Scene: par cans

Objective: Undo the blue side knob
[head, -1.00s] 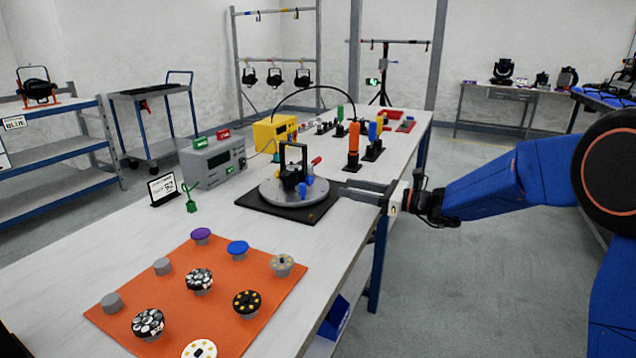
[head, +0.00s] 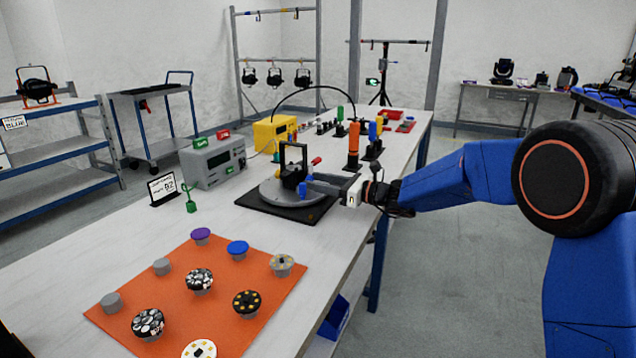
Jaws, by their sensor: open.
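The blue side knob (head: 303,189) is a small blue piece low on the right side of a black fixture (head: 290,160). The fixture stands on a round grey turntable (head: 265,197) with a black square base (head: 291,215). My gripper (head: 313,184) is open and comes in from the right, level with the knob. Its fingertips are right beside the knob and partly cover it. I cannot tell whether they touch it or straddle it.
A red knob (head: 316,161) sits just behind my gripper. An orange cylinder (head: 353,140) and a blue one (head: 373,135) stand further back. A grey meter box (head: 213,161) is to the left. An orange mat (head: 195,290) with several discs lies in front.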

